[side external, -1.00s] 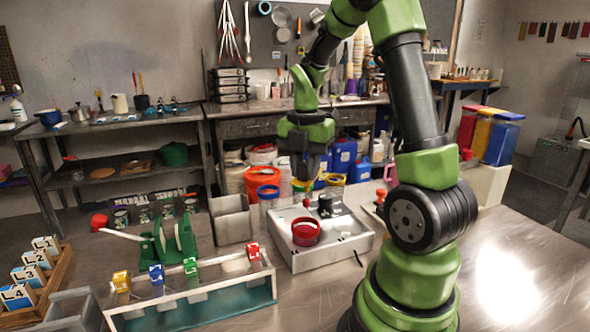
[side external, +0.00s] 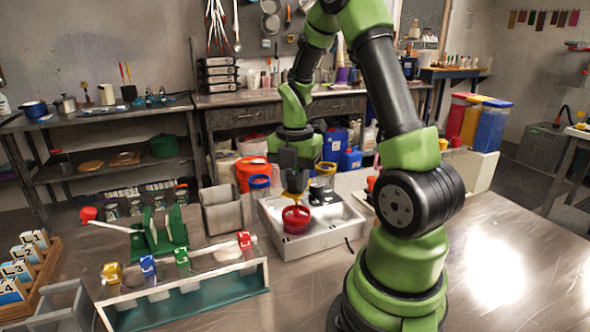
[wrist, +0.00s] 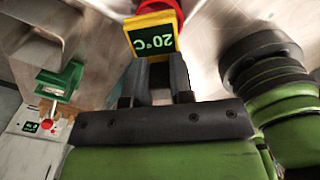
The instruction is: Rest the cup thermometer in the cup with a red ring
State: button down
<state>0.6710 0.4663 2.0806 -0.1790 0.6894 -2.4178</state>
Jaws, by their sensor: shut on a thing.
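The cup thermometer shows in the wrist view as a yellow block (wrist: 136,24) with a dark green face reading 20°C. My gripper (wrist: 156,88) is shut on it. In the side view my gripper (side external: 294,186) points down, with the yellow of the thermometer just below its jaws. A red-ringed cup (side external: 296,221) stands on a white tray-like unit (side external: 285,249) directly under it. Red of that cup also shows behind the thermometer in the wrist view (wrist: 176,6). I cannot tell whether the probe tip is inside the cup.
A blue-rimmed cup (side external: 260,183) stands behind left and a yellow-rimmed one (side external: 326,171) behind right. A grey bin (side external: 222,213) is left of the unit. A rack with coloured tags (side external: 190,295) stands at front left. The bench at right is clear.

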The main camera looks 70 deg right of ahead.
jog(key=shift+f, duration=2.75)
jog(key=c, duration=0.9)
grip_release()
notch_tip(320, 180, up, 10)
jog(key=shift+f, duration=0.1)
